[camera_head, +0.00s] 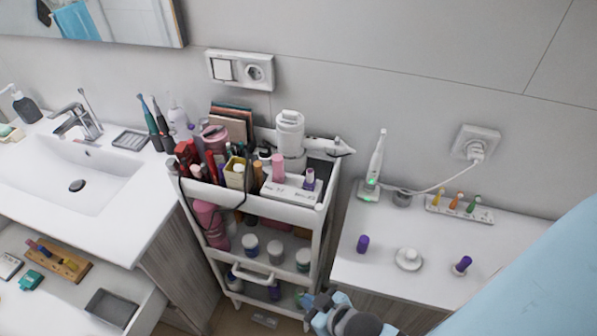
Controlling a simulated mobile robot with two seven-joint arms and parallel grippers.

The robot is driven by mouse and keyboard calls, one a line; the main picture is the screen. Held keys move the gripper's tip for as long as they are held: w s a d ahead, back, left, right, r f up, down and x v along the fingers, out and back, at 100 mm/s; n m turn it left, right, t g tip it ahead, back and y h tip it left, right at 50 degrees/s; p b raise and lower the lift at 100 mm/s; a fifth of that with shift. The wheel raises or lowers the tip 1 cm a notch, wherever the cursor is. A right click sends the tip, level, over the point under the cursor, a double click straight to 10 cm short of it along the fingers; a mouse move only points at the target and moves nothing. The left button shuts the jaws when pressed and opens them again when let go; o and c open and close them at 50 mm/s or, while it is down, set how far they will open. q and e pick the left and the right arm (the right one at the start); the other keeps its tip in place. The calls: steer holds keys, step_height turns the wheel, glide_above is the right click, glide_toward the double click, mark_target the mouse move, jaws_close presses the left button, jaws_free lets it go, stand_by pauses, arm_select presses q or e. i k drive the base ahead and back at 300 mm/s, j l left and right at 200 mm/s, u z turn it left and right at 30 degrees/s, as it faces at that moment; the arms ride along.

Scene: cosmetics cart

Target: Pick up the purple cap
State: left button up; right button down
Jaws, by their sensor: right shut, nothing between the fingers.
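A small purple cap (362,243) stands on the right white counter, near its front left corner. A second purple piece (463,263) sits on a small pale base further right on the same counter. A third purple-topped item (310,178) stands on the white box on the cart's top shelf. I cannot tell which of these are loose caps. My right gripper (322,302) is at the bottom centre, below and left of the cap on the counter and apart from it. It is shut and empty. My left gripper is out of view.
The white cart (318,222), crowded with bottles and boxes, stands left of the right counter (395,282). A round white piece (408,258) lies between the two purple pieces. An electric toothbrush (376,160) and its cable stand behind. The sink counter is at left.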

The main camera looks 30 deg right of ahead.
mark_target(363, 241)
steer(key=z, duration=1.55)
steer(key=j+z, duration=0.1)
steer(key=j, duration=0.45)
steer(key=k+j, duration=0.15)
steer(key=j, duration=0.35)
steer(key=j+z, duration=0.05)
